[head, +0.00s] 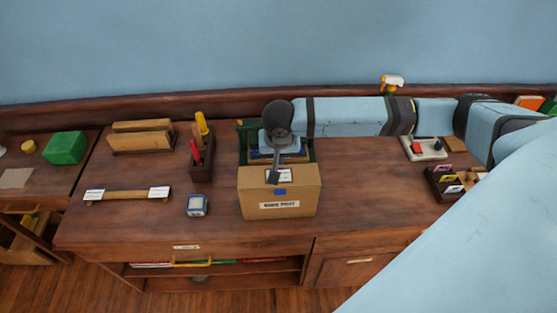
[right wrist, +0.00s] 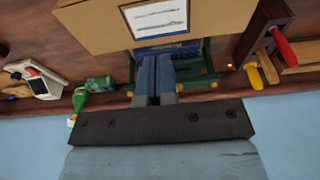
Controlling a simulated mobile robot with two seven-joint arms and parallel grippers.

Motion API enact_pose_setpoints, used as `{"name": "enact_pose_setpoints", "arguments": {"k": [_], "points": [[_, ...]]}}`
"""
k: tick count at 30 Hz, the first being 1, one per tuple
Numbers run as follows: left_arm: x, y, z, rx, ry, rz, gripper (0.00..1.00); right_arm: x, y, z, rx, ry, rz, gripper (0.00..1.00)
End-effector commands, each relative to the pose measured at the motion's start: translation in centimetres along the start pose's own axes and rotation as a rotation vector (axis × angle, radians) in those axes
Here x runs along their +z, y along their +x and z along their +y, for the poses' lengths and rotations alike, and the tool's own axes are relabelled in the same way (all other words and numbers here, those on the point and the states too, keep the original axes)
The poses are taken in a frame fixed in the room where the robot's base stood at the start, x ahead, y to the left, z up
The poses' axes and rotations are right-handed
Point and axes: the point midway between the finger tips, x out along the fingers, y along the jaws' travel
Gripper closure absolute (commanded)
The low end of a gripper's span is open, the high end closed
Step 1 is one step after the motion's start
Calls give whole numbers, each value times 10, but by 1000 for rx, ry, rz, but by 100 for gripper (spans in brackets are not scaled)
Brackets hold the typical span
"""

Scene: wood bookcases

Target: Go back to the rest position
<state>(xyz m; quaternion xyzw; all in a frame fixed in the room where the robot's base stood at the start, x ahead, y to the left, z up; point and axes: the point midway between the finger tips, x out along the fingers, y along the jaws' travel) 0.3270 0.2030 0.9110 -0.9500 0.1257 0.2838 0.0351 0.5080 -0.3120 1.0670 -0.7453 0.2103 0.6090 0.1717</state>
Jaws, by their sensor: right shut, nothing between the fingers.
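My right gripper (head: 274,176) is shut and empty. The gripper partly hides what lies in the tray behind the box. I cannot tell whether the fingers touch anything there. My right arm reaches in from the right above the back of the desk. My left gripper does not show.
On the wooden desk (head: 365,200) stand a pen holder (head: 201,170), a wooden letter rack (head: 141,141), a small blue clock-like item (head: 197,205) and a label bar (head: 127,194). A card holder (head: 443,185) stands at right.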

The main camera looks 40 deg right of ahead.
Motion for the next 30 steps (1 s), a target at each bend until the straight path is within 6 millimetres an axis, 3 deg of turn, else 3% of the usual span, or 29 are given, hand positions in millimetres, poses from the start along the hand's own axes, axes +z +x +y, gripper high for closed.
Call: {"name": "enact_pose_setpoints", "arguments": {"k": [5,23,26,30], "points": [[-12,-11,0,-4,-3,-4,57,-3,-14,0,0,0,-1,100],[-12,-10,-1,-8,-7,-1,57,0,-11,-3,-10,-9,-3,100],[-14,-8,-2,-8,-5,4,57,15,-3,-16,-64,-59,-11,100],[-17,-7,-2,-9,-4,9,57,55,15,-55,-236,-200,-13,100]]}}
